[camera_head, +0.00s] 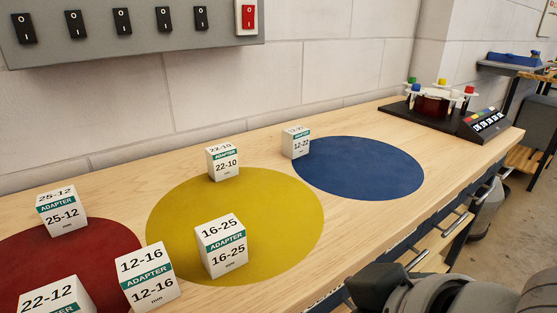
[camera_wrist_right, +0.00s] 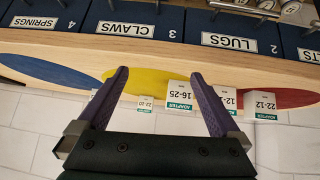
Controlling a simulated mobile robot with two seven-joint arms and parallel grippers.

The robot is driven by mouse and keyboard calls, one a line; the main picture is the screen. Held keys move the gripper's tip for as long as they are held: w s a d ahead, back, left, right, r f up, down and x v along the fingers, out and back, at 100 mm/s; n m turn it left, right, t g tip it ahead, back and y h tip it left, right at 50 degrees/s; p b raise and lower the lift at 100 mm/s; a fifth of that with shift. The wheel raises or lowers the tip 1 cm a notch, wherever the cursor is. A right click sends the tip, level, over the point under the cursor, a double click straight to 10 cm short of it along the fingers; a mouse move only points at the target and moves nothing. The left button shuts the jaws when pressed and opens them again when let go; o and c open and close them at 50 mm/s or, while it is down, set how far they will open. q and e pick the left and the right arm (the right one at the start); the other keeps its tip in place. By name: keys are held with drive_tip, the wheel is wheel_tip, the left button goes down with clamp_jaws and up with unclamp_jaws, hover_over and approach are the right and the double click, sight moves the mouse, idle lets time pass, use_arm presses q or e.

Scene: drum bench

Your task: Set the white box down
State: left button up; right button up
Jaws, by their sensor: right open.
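Several white adapter boxes stand upright on the bench; I cannot tell which one the task means. Box 16-25 (camera_head: 222,246) stands on the yellow disc (camera_head: 285,222); box 22-10 (camera_head: 222,162) is at its far edge. Box 12-22 (camera_head: 296,142) stands at the left edge of the blue disc (camera_head: 365,168). Box 12-16 (camera_head: 147,277) is between the red and yellow discs. Boxes 25-12 (camera_head: 62,211) and 22-12 (camera_head: 55,297) are at the red disc (camera_head: 95,250). My right gripper (camera_wrist_right: 158,76) is open, nothing gripped; box 16-25 (camera_wrist_right: 179,96) shows beyond its fingers. My left gripper is out of view.
A switch panel (camera_head: 140,45) hangs on the wall behind the bench (camera_head: 345,228). A black device with coloured caps (camera_head: 440,107) stands at the bench's far right end. Labelled blue drawers (camera_wrist_right: 136,22) line the bench front. Bare wood lies between the blue disc and the front edge.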

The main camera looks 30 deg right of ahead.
drive_tip(key=s+n+g+y, duration=0.1)
drive_tip(key=s+g, duration=0.3)
drive_tip(key=s, duration=0.5)
drive_tip(key=shift+n+g, duration=0.4)
drive_tip(key=shift+n, duration=0.1)
